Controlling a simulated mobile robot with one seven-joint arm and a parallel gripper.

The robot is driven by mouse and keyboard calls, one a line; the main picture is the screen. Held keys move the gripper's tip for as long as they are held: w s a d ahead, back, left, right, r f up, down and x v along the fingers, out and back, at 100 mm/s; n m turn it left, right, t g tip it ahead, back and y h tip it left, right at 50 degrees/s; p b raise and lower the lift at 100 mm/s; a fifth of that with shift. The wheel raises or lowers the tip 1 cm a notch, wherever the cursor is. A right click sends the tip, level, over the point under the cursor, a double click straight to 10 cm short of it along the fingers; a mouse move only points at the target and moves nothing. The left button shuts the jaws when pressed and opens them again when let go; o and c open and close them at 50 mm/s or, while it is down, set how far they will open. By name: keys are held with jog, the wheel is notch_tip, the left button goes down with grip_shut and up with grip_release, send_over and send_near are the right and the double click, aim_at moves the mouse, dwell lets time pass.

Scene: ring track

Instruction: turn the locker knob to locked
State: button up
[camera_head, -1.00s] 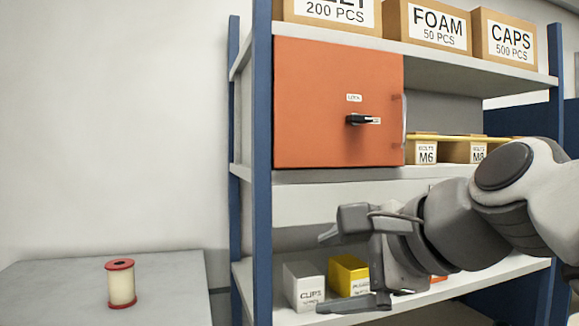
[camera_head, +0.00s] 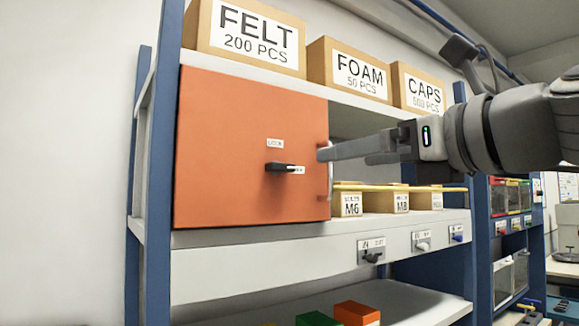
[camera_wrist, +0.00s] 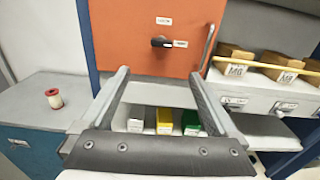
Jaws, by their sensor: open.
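The orange locker door (camera_head: 225,185) is closed on the shelf rack. Its black knob (camera_head: 282,167) has a lever lying horizontal, pointing right at a small label (camera_head: 299,170) that it partly covers. A LOCK label (camera_head: 275,143) sits above the knob. My gripper (camera_head: 335,153) is open and empty at about knob height, to the right of the knob and apart from it. In the wrist view, the knob (camera_wrist: 160,42) lies ahead, between and beyond the two spread fingertips (camera_wrist: 159,74).
A vertical handle (camera_head: 330,173) stands out at the door's right edge, near my fingers. FELT (camera_head: 250,35), FOAM (camera_head: 348,72) and CAPS (camera_head: 417,92) boxes stand above. M6 (camera_head: 350,203) and M8 (camera_head: 387,201) boxes sit to the right behind a yellow bar (camera_head: 400,188). A spool (camera_wrist: 54,98) stands on the left table.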

jog(key=p, duration=0.3)
send_near(285, 164)
jog(key=x, duration=0.9)
jog(key=shift+w+a, duration=0.15)
jog(key=shift+a, duration=0.05)
jog(key=c, duration=1.4)
jog(key=shift+b, duration=0.3)
